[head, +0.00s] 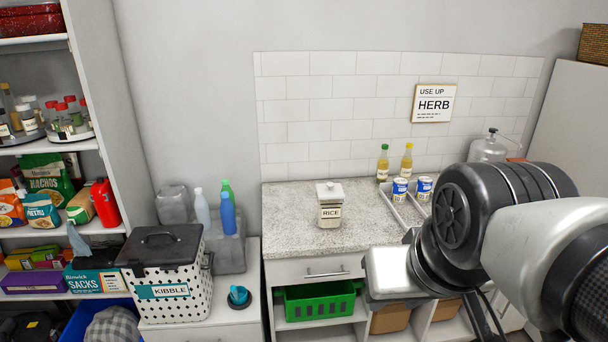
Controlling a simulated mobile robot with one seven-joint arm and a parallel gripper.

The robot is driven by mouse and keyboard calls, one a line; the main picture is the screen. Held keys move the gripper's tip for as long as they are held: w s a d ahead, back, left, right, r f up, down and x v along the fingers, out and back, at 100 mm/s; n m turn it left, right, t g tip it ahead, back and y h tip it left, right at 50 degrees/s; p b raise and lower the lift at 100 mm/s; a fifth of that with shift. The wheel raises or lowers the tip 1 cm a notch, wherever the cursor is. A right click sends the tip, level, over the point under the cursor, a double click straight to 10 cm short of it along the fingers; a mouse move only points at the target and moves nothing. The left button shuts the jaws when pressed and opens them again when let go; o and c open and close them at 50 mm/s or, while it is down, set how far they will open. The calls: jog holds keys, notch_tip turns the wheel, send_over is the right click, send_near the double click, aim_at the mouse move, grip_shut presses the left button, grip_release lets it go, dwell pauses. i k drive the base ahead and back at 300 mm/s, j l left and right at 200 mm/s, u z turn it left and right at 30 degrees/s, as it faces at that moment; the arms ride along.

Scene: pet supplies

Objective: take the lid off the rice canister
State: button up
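The rice canister (330,213) stands upright on the speckled counter (285,230), left of the middle of its top. It is a clear, squarish jar with a "RICE" label on its front. Its pale lid (330,190), with a small knob on top, sits on the canister. My arm fills the right of the head view, in front of the counter and right of the canister. The fingertips of my gripper cannot be made out, and nothing of mine touches the canister.
A polka-dot kibble bin (172,306) stands on a lower cabinet at left. The counter around the canister is clear.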

aim_at(329, 191)
jog(key=i+l, duration=0.1)
jog(key=i, duration=0.4)
jog(key=i+u, duration=0.1)
jog(key=i, duration=0.4)
jog(key=i+l, duration=0.2)
jog(key=i, duration=0.25)
jog(key=i+j+u, duration=0.05)
